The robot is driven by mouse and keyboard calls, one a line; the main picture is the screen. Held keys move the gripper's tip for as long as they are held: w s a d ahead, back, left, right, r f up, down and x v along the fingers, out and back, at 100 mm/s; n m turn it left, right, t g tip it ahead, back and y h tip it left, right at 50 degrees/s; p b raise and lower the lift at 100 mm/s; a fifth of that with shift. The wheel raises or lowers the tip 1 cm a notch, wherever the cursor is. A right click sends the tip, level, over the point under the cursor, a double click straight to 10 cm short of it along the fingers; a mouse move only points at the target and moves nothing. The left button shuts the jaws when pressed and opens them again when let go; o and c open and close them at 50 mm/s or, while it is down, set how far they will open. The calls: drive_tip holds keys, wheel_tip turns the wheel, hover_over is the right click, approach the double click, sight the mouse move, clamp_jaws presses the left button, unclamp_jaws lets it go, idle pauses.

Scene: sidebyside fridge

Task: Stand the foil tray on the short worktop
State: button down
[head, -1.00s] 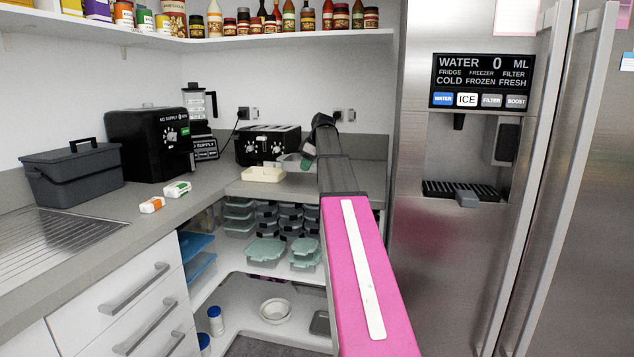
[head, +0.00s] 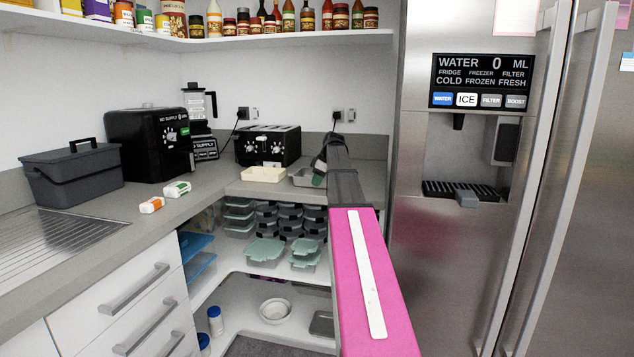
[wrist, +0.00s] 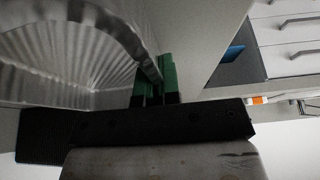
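The foil tray (head: 303,178) is a shallow grey metal tray. In the head view it looks about level, at or just above the short worktop (head: 262,189), right of a cream tray; contact underneath cannot be seen clearly. In the wrist view its ribbed inside (wrist: 75,55) fills the upper left. My gripper (head: 319,179) is at the tray's right side, partly hidden by my arm. Its green fingertips (wrist: 155,82) are close together in the wrist view, with the tray's rim running between them.
A black toaster (head: 268,146) stands behind, against the wall. The fridge (head: 445,230) rises to the right of my arm. Lidded boxes (head: 266,250) fill the shelf below. Two small packs (head: 177,189) lie on the left worktop.

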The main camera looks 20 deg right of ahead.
drive_tip(key=shift+f, duration=0.15)
drive_tip(key=c, duration=1.3)
unclamp_jaws()
drive_tip(key=shift+c, duration=0.2)
drive_tip(key=v, duration=1.2)
